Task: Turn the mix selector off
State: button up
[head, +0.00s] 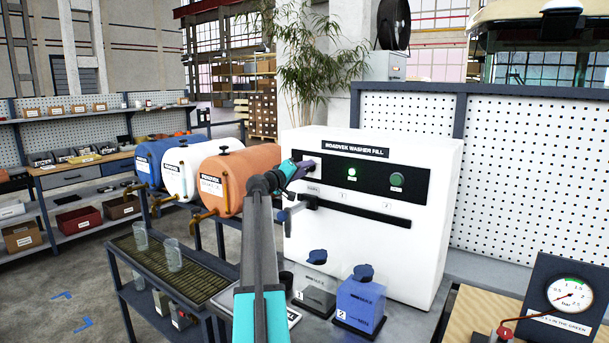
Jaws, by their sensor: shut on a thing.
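The white washer fill machine (378,254) stands on the bench with a black control panel (374,189) across its front. My gripper (304,168), with purple fingers, is at the left end of this panel, shut on what appears to be the mix selector there. The fingers hide nearly all of the selector, so its shape, pointer and setting cannot be made out. A green lamp (352,172) is lit in the middle of the panel. A round dark green button or knob (397,180) is at the panel's right.
Below my gripper a blue-grey lever (291,212) sticks out from the machine. A grey container (315,291) and a blue container (361,303) stand before it. Orange, white and blue drums are at left, above a grated shelf (160,262) with clear cups. A pressure gauge (571,295) stands at right.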

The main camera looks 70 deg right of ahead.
jog(key=n+p, duration=0.1)
jog(key=n, duration=0.5)
jog(key=n+p, duration=0.2)
jog(key=n, duration=0.5)
jog(key=n+p, duration=0.1)
jog(key=n, duration=0.5)
jog(key=shift+w+f+p, duration=0.15)
jog(key=shift+f+p, duration=0.1)
jog(key=shift+p, duration=0.05)
jog(key=shift+n, duration=0.3)
jog(key=o, duration=1.1)
jog(key=shift+d, duration=0.1)
jog(key=shift+a+f, duration=0.1)
jog(key=shift+a, duration=0.1)
